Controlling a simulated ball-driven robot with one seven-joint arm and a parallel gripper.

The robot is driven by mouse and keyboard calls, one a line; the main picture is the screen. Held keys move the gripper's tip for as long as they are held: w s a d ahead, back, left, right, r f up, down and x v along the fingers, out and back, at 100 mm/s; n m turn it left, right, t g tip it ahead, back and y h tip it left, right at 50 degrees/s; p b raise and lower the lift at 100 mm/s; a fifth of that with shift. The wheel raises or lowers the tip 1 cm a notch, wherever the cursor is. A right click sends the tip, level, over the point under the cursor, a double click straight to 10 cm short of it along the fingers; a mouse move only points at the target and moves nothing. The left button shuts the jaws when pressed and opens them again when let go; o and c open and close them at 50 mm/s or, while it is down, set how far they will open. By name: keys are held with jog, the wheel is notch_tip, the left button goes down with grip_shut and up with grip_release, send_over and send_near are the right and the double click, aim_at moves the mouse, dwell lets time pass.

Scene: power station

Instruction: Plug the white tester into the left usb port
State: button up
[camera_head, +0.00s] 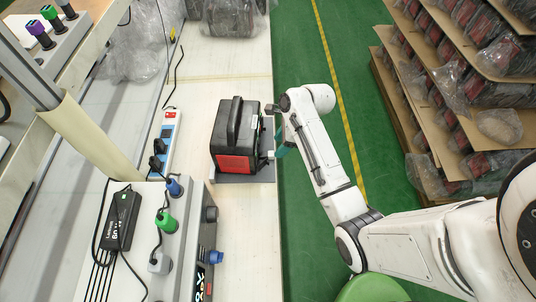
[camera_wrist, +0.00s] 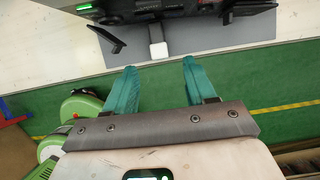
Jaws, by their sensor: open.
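The power station (camera_head: 235,135) is a black box with a handle and a red side, standing on a dark grey mat (camera_head: 248,178). Its port panel (camera_wrist: 180,8) shows along the top of the wrist view, with a green light at left. The small white tester (camera_wrist: 158,50) sticks out from the middle of this panel, above the mat. The ports are seen too steeply to tell which one it meets or whether it is seated. My gripper (camera_wrist: 159,66) is open. Its teal fingers are apart and empty, a little back from the tester, which lies between their lines.
Two black flaps (camera_wrist: 106,40) stand out from the panel on either side of the tester. A white power strip (camera_head: 168,140) and a grey box with plugs (camera_head: 185,245) lie left of the station.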

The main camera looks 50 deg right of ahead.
aim_at(267, 155)
jog(key=shift+x, duration=2.55)
jog(key=shift+s, duration=0.1)
jog(key=shift+c, duration=0.3)
grip_shut()
